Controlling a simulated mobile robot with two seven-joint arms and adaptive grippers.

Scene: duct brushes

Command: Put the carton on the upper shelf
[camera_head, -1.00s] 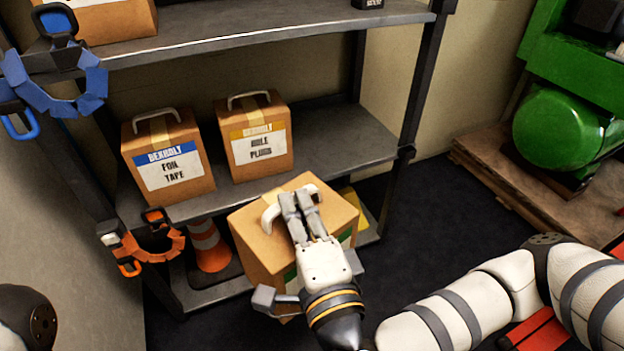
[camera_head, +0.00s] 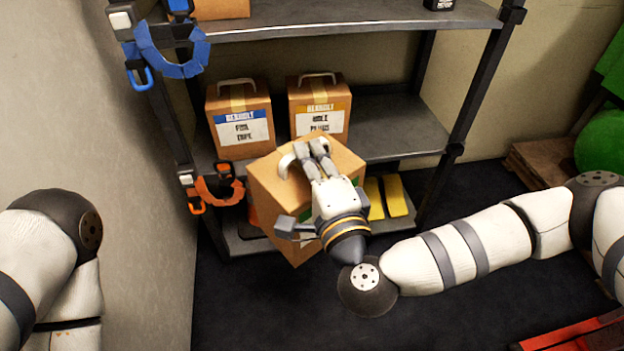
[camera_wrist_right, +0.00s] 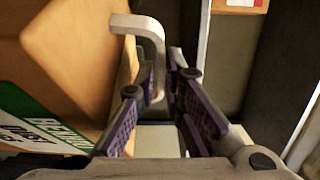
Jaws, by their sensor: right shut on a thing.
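The carton (camera_head: 272,190) is a brown box with a pale handle and a green-edged label. My right gripper (camera_head: 308,150) is shut on its handle, and the carton hangs tilted in front of the shelf rack. In the right wrist view the carton (camera_wrist_right: 75,75) fills the left side, and its handle (camera_wrist_right: 150,40) passes between the fingers of the right gripper (camera_wrist_right: 162,80). The rack's top shelf (camera_head: 340,18) runs across the upper edge of the head view. Only part of my left arm shows; its gripper is out of view.
The middle shelf (camera_head: 395,135) holds a foil tape box (camera_head: 240,115) and a hole plugs box (camera_head: 318,105), with free room to their right. Blue (camera_head: 172,60) and orange (camera_head: 218,190) clamp-like items hang by the left post. The top shelf's middle is clear.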

